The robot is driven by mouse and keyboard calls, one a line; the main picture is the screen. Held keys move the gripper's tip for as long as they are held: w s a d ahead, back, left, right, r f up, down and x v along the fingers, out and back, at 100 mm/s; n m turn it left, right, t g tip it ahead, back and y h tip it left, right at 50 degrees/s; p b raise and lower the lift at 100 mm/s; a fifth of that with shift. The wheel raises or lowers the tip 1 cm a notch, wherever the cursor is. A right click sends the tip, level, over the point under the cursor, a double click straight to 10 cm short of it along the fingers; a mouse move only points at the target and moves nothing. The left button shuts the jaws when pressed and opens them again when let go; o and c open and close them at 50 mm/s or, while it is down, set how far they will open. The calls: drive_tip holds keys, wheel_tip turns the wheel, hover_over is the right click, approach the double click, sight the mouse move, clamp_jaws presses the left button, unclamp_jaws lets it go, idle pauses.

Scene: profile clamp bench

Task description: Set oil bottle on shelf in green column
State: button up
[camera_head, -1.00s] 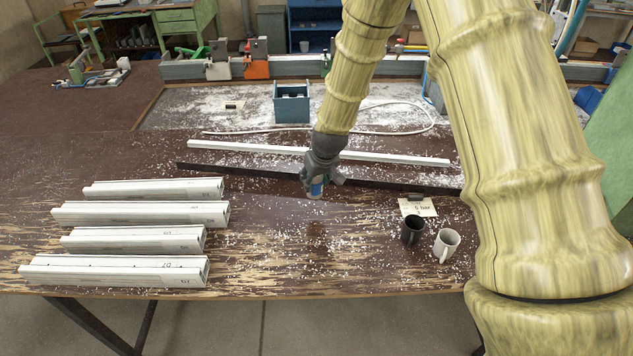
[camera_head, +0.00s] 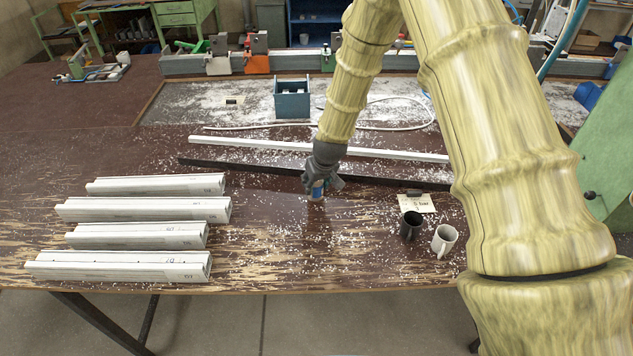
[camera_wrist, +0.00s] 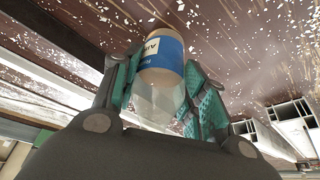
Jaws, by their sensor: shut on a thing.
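The oil bottle shows large in the wrist view (camera_wrist: 163,62), with a blue and white label and a clear section nearer the palm. My gripper (camera_wrist: 165,85) is shut on it, with a teal pad on each side. In the head view my gripper (camera_head: 320,184) hangs over the middle of the bench, and a small blue part of the oil bottle (camera_head: 317,190) shows between the fingers. The bottle seems just above the bench top; contact cannot be told. The green column (camera_head: 606,150) stands at the right edge, partly cut off. Its shelf cannot be made out.
Several white profiles (camera_head: 140,209) lie at the left of the bench. A white bar (camera_head: 250,143) and a dark bar (camera_head: 230,168) lie behind my gripper. A black mug (camera_head: 411,226) and a white mug (camera_head: 445,240) stand right, before a paper card (camera_head: 417,203). A blue box (camera_head: 292,100) stands behind.

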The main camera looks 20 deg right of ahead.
drive_tip(key=o, duration=1.1)
drive_tip(key=shift+f, duration=0.1)
